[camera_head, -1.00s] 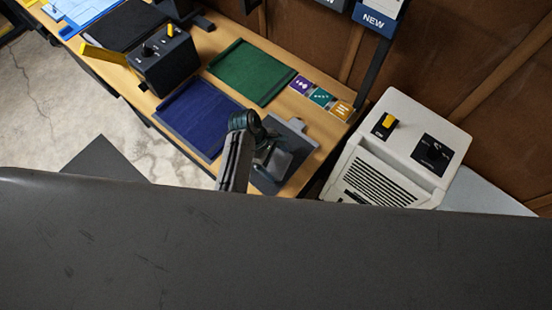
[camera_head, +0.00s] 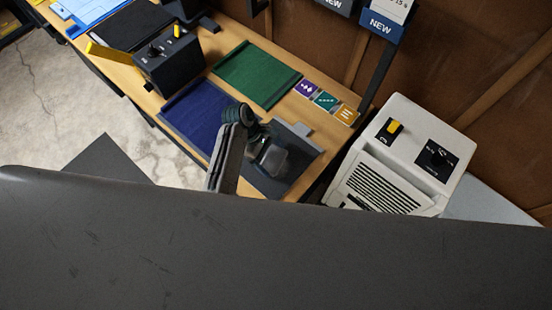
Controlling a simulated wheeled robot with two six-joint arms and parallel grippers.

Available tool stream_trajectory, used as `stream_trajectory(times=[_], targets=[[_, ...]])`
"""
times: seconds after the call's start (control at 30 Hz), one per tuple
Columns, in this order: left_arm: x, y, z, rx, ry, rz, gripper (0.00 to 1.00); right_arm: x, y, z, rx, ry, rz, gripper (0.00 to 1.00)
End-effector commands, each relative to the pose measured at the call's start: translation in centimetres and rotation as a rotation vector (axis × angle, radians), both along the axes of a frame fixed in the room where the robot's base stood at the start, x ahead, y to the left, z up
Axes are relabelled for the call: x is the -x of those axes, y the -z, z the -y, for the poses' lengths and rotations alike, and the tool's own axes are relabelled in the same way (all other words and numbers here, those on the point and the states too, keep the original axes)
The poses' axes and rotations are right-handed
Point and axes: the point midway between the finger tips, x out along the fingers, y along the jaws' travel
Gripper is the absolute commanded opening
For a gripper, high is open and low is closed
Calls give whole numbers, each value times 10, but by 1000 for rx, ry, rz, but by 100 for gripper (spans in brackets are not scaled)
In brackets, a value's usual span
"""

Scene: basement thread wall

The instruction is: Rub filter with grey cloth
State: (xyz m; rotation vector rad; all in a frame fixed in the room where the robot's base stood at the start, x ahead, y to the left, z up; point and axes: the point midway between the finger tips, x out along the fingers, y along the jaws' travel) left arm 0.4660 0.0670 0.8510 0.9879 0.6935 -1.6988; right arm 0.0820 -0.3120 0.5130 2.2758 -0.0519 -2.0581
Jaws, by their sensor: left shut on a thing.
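My left gripper (camera_head: 257,143) is over the near right end of the wooden bench. It is shut on a small pale grey piece (camera_head: 273,159) that looks like the grey cloth; its edges are hard to make out. Below it is a dark grey flat panel (camera_head: 300,152) with a tab on its far edge. I cannot tell whether this panel is the filter, or whether the grey piece touches it. My left arm hides the panel's left part. My right gripper is not in view.
A blue mat (camera_head: 196,113) and a green mat (camera_head: 254,72) lie on the bench (camera_head: 318,135). Small coloured cards (camera_head: 325,101) line its back edge. A dark control box (camera_head: 168,64) stands left, a white machine (camera_head: 409,150) right. A large dark surface hides the lower view.

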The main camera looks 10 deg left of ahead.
Motion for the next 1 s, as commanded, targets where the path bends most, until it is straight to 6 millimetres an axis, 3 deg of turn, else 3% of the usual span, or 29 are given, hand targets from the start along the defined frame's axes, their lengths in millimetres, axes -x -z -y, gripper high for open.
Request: stream_trajectory(times=[0.7,1.0], targets=[[-26,4,-40,-3,-1,1,72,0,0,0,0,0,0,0],[-27,4,-41,-2,0,1,72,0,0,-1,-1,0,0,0]])
